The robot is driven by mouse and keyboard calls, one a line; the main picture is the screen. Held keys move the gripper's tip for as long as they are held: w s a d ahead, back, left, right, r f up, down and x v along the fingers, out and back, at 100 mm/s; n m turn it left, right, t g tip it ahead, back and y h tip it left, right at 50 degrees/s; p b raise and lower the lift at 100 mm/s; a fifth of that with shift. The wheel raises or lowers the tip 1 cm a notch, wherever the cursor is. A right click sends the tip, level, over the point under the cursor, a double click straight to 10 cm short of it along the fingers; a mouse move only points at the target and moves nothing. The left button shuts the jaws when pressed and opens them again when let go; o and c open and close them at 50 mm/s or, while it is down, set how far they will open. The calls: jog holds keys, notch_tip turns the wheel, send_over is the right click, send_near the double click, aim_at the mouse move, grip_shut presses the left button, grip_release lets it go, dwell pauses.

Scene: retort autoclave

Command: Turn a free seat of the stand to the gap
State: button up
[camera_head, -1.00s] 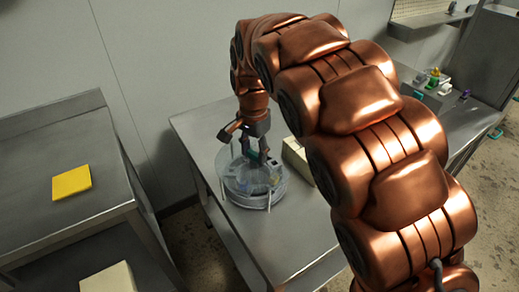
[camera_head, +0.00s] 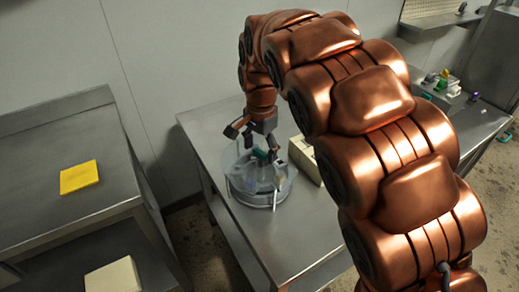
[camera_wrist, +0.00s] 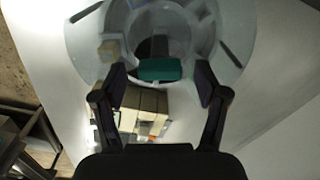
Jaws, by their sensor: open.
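The round stand (camera_head: 265,196) is on the metal table, with a clear wall around it and upright posts. It also shows from above in the wrist view (camera_wrist: 85,50). A green piece (camera_wrist: 160,69) lies at its near edge in the wrist view, between my fingertips in the picture. My gripper (camera_wrist: 161,75) is open. In the head view it is above the stand (camera_head: 258,150), pointing down. I cannot tell whether a finger touches the stand. The seats and the gap are not clear, partly hidden by my gripper.
A beige box (camera_head: 305,158) stands right of the stand on the table (camera_head: 200,133). A yellow pad (camera_head: 79,177) lies on the left bench. A pale block (camera_head: 113,276) is on its lower shelf. Several small coloured items (camera_head: 440,82) stand at the back right.

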notch_tip(320, 180, up, 11)
jog(key=shift+r, duration=0.2)
dwell(0.3)
jog(key=s+d+n+p, duration=0.2)
jog(key=s+d+p, duration=0.1)
jog(key=s+d, duration=1.1)
jog(key=s+d+f+n+g+p, duration=0.1)
jog(key=s+d+f+n, duration=0.1)
jog(key=s, duration=0.7)
jog(key=s+d+f+n+p, duration=0.1)
jog(key=s+d+f+n, duration=0.2)
jog(key=s, duration=0.7)
jog(key=shift+d+f+n+g, duration=0.35)
jog(key=shift+d+f, duration=0.35)
jog(key=shift+d, duration=0.3)
